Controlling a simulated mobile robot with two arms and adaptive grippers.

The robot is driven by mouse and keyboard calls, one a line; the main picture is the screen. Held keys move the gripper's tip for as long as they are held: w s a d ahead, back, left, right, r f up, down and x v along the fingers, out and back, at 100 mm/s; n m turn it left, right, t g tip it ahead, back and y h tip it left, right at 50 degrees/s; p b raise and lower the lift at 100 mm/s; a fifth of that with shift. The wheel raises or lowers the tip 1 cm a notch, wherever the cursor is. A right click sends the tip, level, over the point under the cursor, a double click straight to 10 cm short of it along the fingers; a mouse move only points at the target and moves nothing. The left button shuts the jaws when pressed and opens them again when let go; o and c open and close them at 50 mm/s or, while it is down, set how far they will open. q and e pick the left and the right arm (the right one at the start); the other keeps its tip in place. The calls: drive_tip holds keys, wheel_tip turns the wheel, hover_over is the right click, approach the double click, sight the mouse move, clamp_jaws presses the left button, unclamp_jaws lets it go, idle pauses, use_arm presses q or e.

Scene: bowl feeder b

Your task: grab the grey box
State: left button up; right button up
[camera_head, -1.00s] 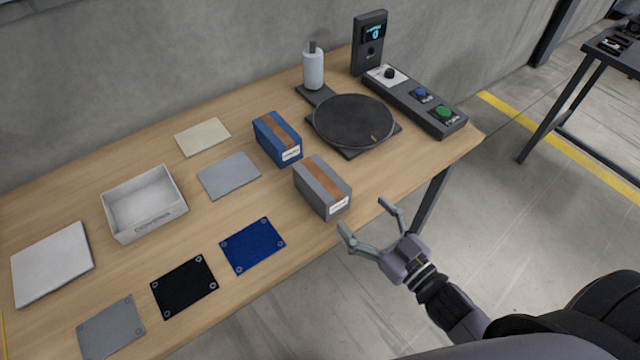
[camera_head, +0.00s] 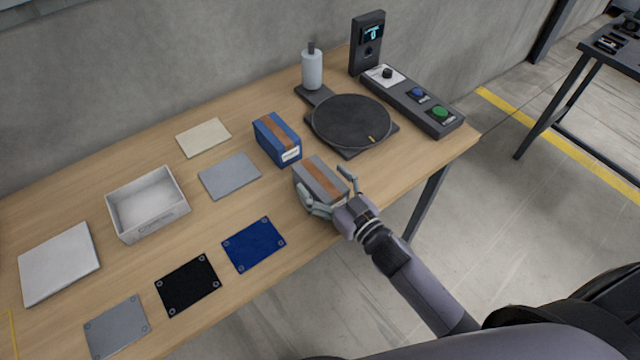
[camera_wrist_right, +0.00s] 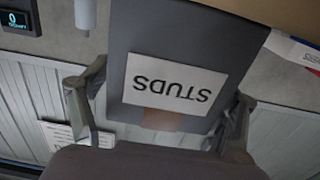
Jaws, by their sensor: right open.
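The grey box (camera_head: 319,178) with a brown stripe stands on the wooden table near its front edge. My right gripper (camera_head: 328,190) is open around the near end of the box, one finger on each side. In the right wrist view the grey box (camera_wrist_right: 190,45) fills the middle, its "STUDS" label upside down, between the spread fingers of the right gripper (camera_wrist_right: 165,112). Whether the fingers touch the box I cannot tell. My left gripper is not in view.
A blue box (camera_head: 277,138) stands just behind the grey box. A black turntable (camera_head: 350,122) and a control panel (camera_head: 415,98) are at the back right. A white bin (camera_head: 147,204) and several flat mats, one blue (camera_head: 253,244), lie to the left.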

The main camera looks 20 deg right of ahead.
drive_tip(key=shift+c, duration=0.4)
drive_tip(key=c, duration=1.6)
drive_tip(key=shift+r, duration=0.15)
drive_tip(key=shift+c, duration=0.4)
